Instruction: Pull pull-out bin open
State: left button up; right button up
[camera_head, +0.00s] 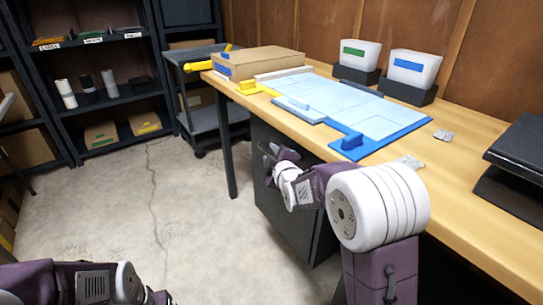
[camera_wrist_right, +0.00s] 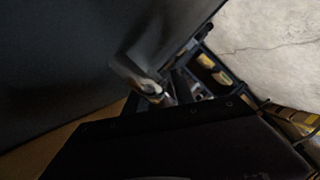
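The pull-out bin (camera_head: 283,205) is a dark grey box front under the wooden workbench. Its front also fills the left of the right wrist view (camera_wrist_right: 50,60). A pale metallic bar (camera_wrist_right: 135,72), which looks like a handle, stands out from that dark face. My right gripper (camera_head: 268,158) is beside the upper part of the bin front, just below the bench edge. In the wrist view its fingertips (camera_wrist_right: 172,92) are close to the bar; dim light hides whether they touch it. My left gripper (camera_head: 155,297) is at the bottom left, cut off by the frame edge, away from the bin.
The workbench (camera_head: 465,165) holds blue and yellow trays, a cardboard box (camera_head: 262,62) and two labelled white bins (camera_head: 414,68). A grey cart (camera_head: 210,118) and dark shelves (camera_head: 110,100) stand behind. The concrete floor (camera_head: 190,225) left of the bin is clear.

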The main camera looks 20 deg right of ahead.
grip_shut()
jog(key=shift+r, duration=0.1)
dwell(1.1)
